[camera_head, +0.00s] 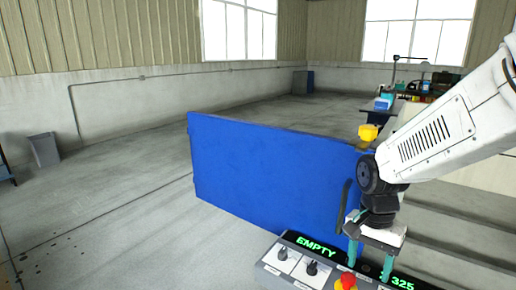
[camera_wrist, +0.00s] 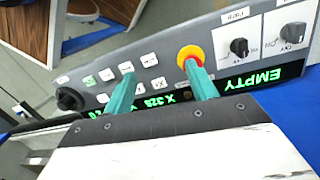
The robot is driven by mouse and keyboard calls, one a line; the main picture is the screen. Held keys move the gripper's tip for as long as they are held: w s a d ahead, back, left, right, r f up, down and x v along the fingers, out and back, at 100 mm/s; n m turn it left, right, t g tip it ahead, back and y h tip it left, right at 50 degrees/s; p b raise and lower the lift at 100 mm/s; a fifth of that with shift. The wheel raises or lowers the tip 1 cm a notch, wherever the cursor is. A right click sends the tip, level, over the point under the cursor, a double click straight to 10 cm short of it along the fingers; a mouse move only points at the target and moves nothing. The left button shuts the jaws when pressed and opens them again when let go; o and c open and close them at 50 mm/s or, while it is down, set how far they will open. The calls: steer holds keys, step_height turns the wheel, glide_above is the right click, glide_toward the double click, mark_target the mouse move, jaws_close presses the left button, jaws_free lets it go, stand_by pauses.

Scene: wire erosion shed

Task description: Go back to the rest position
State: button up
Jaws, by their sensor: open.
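My gripper (camera_head: 370,248) hangs at the end of my white arm at the right of the head view, above a grey control panel (camera_head: 272,262). Its two teal fingers are apart with nothing between them. In the wrist view my gripper (camera_wrist: 160,85) also shows open and empty, with the panel (camera_wrist: 215,45) beyond the fingers. One fingertip appears close to the red emergency button (camera_wrist: 190,56) on its yellow ring; I cannot tell whether they touch. The panel's green display reads "EMPTY". The button (camera_head: 346,281) also shows at the head view's bottom edge.
A blue panel (camera_head: 270,165) stands upright behind the control panel. A grey bin (camera_head: 44,150) stands at the far left. A bench with blue and red items (camera_head: 385,102) is at the back right. The grey floor (camera_head: 130,200) on the left is mostly clear.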

steer(key=s+d+r+n+t, duration=0.2)
steer(key=s+r+n, duration=0.6)
steer(key=s, duration=0.8)
step_height(320, 180, up, 4)
steer(key=shift+s+f+n+t, duration=0.15)
steer(key=shift+s+n+t, duration=0.25)
steer(key=shift+t, duration=0.1)
stand_by(0.7)
